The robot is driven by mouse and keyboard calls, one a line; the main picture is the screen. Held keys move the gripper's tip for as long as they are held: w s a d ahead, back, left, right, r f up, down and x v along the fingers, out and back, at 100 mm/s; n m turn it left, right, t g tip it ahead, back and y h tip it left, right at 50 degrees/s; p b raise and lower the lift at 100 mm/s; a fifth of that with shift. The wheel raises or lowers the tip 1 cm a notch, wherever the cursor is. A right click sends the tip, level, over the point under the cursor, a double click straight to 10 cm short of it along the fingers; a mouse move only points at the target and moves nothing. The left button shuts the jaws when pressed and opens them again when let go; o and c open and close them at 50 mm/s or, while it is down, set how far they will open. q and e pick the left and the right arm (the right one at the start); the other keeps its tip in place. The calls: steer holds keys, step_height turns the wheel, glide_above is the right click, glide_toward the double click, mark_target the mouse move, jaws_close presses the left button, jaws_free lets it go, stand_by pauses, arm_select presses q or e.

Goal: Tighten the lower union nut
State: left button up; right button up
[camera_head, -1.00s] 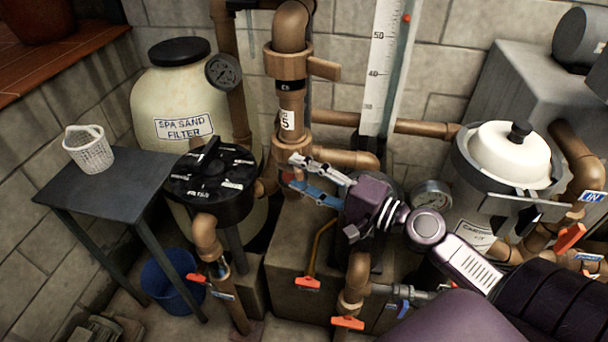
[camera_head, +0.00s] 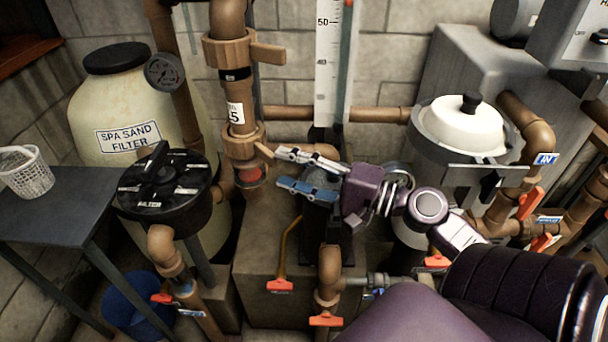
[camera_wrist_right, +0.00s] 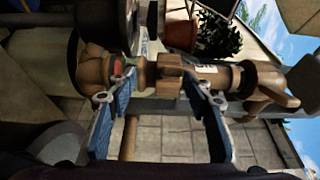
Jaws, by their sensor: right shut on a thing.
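The lower union nut (camera_head: 243,143) is a brown ring on the upright brown pipe, below the number label, with a short lug pointing right. It also shows in the right wrist view (camera_wrist_right: 168,68), where its lug lies between the fingers. My right gripper (camera_head: 282,168) comes in from the right at the nut's side, one grey and one blue finger showing. In the right wrist view my right gripper (camera_wrist_right: 158,84) is shut on the lower nut's lug; the exact finger contact is hard to see. My left gripper is not in view.
An upper union nut (camera_head: 230,50) with a longer lug sits higher on the same pipe. A black multiport valve (camera_head: 165,185) and a sand filter (camera_head: 120,105) stand left. A level gauge (camera_head: 327,70) is behind. A white-lidded strainer (camera_head: 462,125) stands right. Red-handled valves are below.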

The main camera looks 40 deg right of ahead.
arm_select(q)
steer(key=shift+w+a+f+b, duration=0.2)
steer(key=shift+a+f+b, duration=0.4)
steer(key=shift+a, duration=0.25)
arm_select(e)
steer(key=shift+s+d+f, duration=0.2)
steer(key=shift+s+d, duration=0.8)
steer(key=shift+d, duration=0.05)
arm_select(q)
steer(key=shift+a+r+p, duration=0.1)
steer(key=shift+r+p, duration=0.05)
steer(key=shift+p, duration=0.15)
arm_select(e)
steer(key=v, duration=0.8)
steer(key=shift+r, duration=0.1)
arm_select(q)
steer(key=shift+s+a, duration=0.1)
